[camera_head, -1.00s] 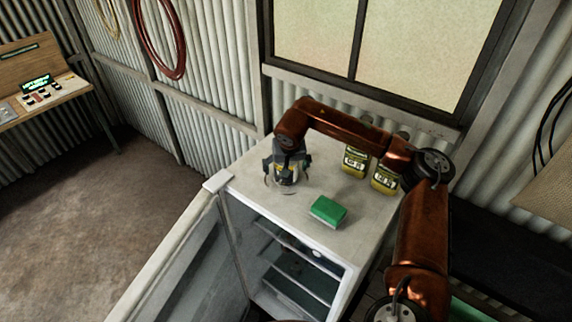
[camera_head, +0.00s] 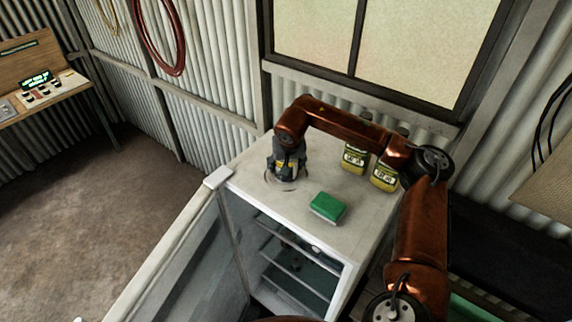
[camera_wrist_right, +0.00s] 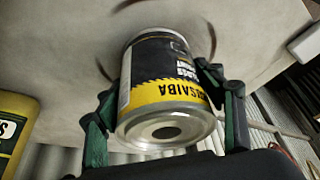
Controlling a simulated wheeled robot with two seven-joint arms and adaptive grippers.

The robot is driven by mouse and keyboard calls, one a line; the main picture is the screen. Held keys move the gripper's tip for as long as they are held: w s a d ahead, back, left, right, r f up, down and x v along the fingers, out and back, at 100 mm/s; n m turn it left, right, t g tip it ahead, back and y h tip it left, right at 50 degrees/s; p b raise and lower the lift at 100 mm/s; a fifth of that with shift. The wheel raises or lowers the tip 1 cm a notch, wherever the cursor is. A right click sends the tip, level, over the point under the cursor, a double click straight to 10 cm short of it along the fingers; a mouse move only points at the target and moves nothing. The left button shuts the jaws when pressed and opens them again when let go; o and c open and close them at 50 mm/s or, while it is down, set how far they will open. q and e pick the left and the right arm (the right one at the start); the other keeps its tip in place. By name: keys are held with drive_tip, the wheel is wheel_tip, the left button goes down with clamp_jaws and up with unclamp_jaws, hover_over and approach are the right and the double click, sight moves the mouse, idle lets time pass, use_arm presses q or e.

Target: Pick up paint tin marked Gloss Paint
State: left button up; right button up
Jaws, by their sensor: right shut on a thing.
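The paint tin (camera_wrist_right: 165,92) has a black and yellow label, seen upside down in the right wrist view; its smaller print looks like "Gloss Paint". My right gripper (camera_wrist_right: 158,100) has its dark green fingers against both sides of the tin and is shut on it. In the head view the right gripper (camera_head: 287,158) points down over the top of the white fridge (camera_head: 260,205), near its left end. The tin is mostly hidden there by the fingers and appears to be at the fridge top. My left gripper is not in view.
A green sponge-like block (camera_head: 327,208) lies in front right of the tin. Two yellow-green containers (camera_head: 355,158) (camera_head: 385,176) stand behind it, partly under my arm. The fridge door (camera_head: 185,260) hangs open. A window (camera_head: 400,50) is behind.

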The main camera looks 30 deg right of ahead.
drive_tip(key=c, duration=0.6)
drive_tip(key=shift+o, duration=0.2)
drive_tip(key=shift+w, duration=0.1)
drive_tip(key=shift+r, duration=0.1)
